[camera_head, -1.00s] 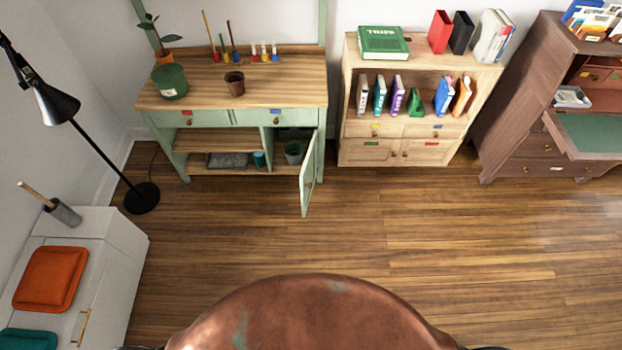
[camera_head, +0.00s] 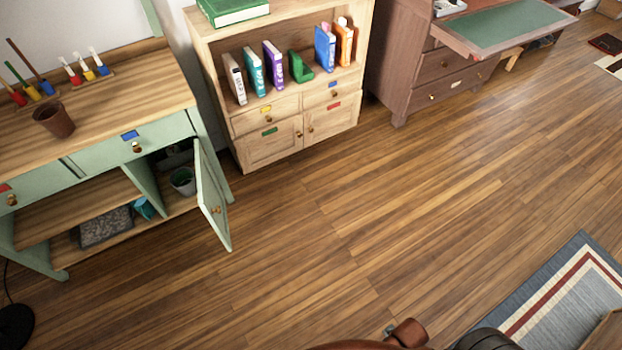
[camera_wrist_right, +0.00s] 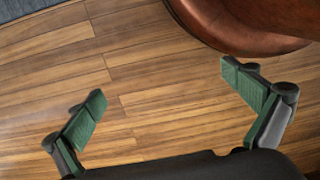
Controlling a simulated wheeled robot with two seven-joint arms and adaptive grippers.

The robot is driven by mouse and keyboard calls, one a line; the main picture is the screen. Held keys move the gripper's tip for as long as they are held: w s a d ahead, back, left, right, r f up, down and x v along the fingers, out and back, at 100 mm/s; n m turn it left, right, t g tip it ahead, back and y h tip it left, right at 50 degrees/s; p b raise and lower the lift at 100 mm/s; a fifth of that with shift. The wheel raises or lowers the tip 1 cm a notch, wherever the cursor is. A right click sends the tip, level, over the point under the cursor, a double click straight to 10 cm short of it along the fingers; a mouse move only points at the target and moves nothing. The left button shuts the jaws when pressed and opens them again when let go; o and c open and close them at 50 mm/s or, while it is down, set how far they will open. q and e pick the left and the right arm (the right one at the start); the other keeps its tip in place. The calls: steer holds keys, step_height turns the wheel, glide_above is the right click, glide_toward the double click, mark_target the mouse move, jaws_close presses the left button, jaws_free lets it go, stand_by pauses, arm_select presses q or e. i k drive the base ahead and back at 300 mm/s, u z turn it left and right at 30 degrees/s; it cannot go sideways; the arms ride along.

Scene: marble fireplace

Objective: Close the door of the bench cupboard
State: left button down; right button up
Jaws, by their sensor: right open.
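The bench cupboard (camera_head: 95,136) is a green potting bench with a wooden top at the left of the head view. Its door (camera_head: 212,199) stands wide open, sticking out over the floor from the right side of the bench. A small knob shows on the door's face. Inside the compartment is a dark pot (camera_head: 183,181). My right gripper (camera_wrist_right: 166,98) is open and empty above the floor in the right wrist view, well apart from the door. My left gripper is out of view.
A pale wooden bookcase (camera_head: 222,132) stands right of the bench, and a brown desk (camera_head: 391,72) beyond it. The wooden floor (camera_head: 300,235) before them is clear. A blue-edged rug (camera_head: 545,300) lies at lower right. A black lamp base (camera_head: 14,326) sits at lower left.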

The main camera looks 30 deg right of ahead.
mark_target(211, 197)
steer(key=u, duration=0.1)
steer(key=k, duration=1.05)
steer(key=z, duration=1.15)
steer(key=i, duration=1.55)
steer(key=u, duration=0.6)
